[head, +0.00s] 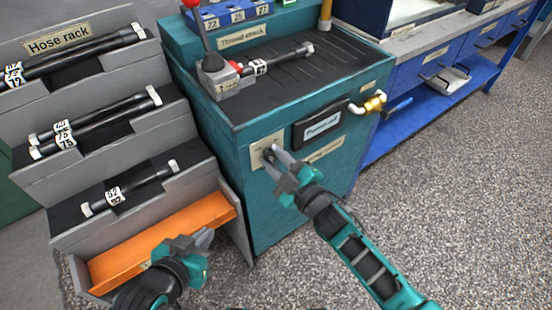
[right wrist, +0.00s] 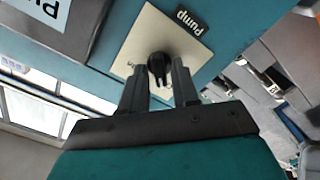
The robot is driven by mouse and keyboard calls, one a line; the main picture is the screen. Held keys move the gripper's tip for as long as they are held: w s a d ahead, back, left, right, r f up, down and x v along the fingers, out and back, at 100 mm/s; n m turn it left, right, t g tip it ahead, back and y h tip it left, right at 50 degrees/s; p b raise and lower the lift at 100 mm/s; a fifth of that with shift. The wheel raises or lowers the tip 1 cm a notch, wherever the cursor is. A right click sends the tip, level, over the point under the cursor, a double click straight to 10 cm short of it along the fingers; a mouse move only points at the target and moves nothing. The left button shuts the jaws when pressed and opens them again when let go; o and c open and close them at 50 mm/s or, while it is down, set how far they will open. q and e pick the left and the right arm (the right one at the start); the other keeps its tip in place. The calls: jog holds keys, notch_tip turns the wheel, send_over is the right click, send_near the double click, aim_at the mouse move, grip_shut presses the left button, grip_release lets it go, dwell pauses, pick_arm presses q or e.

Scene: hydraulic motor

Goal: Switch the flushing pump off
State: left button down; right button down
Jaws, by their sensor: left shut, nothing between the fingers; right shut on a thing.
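The pump switch is a black rotary knob (right wrist: 159,68) on a cream plate (right wrist: 145,40) under a small "Pump" label (right wrist: 189,22). In the head view the plate (head: 257,158) sits on the front of the teal cabinet. My right gripper (right wrist: 158,85) is at the knob, its fingers on either side of it and shut on it; the knob's exact angle is hard to read. The right gripper also shows in the head view (head: 275,158). My left gripper (head: 206,238) is shut and empty, low in front of the hose rack.
A dark display panel (head: 319,127) and a brass valve with blue lever (head: 375,104) are to the right of the switch. Floor at right is clear.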

dwell(0.4)
jog(key=c, duration=1.1)
grip_release()
jog(key=shift+c, duration=0.2)
jog(key=shift+s, duration=0.1)
jog(key=shift+s+d, duration=0.25)
jog(key=shift+s, duration=0.05)
jog(key=p+v, duration=0.2)
jog(key=v, duration=1)
